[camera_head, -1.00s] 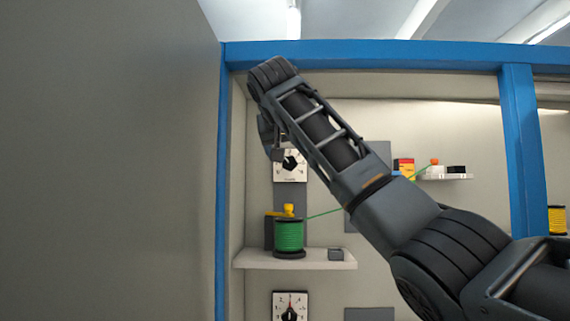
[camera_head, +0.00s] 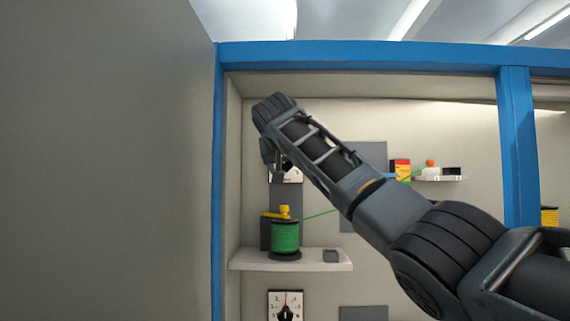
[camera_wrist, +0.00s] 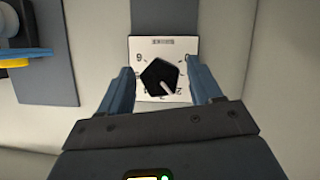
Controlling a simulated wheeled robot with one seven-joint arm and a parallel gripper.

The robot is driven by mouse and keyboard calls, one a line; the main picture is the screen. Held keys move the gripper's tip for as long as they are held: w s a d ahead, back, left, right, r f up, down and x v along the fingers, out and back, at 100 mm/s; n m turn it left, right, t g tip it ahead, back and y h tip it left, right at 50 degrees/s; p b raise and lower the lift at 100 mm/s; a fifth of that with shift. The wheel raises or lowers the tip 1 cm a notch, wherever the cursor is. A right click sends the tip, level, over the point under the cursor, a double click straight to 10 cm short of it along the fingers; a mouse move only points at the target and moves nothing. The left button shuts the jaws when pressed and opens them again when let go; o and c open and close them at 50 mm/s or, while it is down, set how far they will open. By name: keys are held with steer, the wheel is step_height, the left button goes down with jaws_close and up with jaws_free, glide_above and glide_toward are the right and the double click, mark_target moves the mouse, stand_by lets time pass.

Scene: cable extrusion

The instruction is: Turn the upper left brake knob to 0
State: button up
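The upper left brake knob (camera_wrist: 160,78) is a black, angular knob on a white dial plate (camera_wrist: 162,46) with printed numbers. Its white pointer mark points to the lower right in the wrist view; the numbers are too small to read surely. My gripper (camera_wrist: 158,70) is open, one finger on each side of the knob, with gaps visible between the fingers and the knob. In the head view the dial plate (camera_head: 294,175) shows partly behind my gripper (camera_head: 278,174), which hides the knob there.
A green cable spool (camera_head: 285,238) stands on a white shelf (camera_head: 246,259) below the dial. A second dial (camera_head: 276,301) is lower down. Blue frame posts (camera_head: 519,150) stand left and right. A blue and yellow part (camera_wrist: 22,58) is at the wrist view's left.

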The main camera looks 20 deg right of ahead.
steer(key=c, duration=0.9)
steer(key=shift+o, duration=0.2)
steer(key=n+h, duration=0.2)
steer(key=shift+a+n, duration=0.1)
steer(key=shift+n, duration=0.3)
steer(key=n+h, duration=0.1)
steer(key=n, duration=0.1)
steer(key=shift+n+h, duration=0.3)
steer(key=n+h, duration=0.1)
steer(key=n, duration=0.2)
steer(key=shift+f+n+h, duration=0.15)
steer(key=shift+n+h, duration=0.15)
steer(key=shift+h, duration=0.1)
steer(key=shift+n+t+h, duration=0.5)
steer(key=shift+n, duration=1.2)
